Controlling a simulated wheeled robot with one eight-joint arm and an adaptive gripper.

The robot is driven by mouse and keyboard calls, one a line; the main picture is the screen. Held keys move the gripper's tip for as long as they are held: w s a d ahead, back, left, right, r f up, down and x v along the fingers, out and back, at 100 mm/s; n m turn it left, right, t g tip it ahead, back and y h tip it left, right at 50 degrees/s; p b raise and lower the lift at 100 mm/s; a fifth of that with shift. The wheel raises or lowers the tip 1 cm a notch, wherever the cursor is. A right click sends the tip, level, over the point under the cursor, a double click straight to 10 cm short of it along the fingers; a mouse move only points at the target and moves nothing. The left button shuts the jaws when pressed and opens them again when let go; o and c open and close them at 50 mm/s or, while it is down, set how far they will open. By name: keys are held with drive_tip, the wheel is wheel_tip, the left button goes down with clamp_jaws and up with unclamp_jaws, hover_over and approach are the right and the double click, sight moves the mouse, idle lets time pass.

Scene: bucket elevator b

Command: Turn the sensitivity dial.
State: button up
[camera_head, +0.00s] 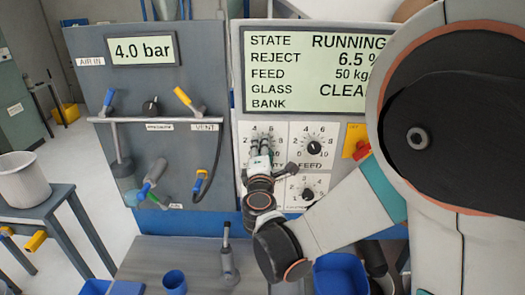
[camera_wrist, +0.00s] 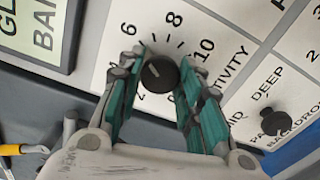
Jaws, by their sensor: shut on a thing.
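The sensitivity dial (camera_wrist: 160,73) is a round black knob on a white scale plate, seen in the wrist view with the numbers 6, 8 and 10 around it. A short pale mark on its face points to the upper left of that view, roughly on the side of the 6. My gripper (camera_wrist: 162,80) has its teal-padded fingers on both sides of the knob, shut on it. In the head view my gripper (camera_head: 260,152) covers the dial and most of its label. The display (camera_head: 315,68) reads RUNNING, reject 6.5 %, feed 50 kg.
The feed dial (camera_head: 314,148) is right of the gripper, with another dial (camera_head: 307,194) below it. A small black selector knob (camera_wrist: 271,119) sits close by in the wrist view. A yellow-and-red switch (camera_head: 357,142) and the air panel (camera_head: 150,100) flank the area.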

drive_tip(key=shift+m+b, duration=0.6)
drive_tip(key=shift+m, duration=0.5)
drive_tip(key=o, duration=1.1)
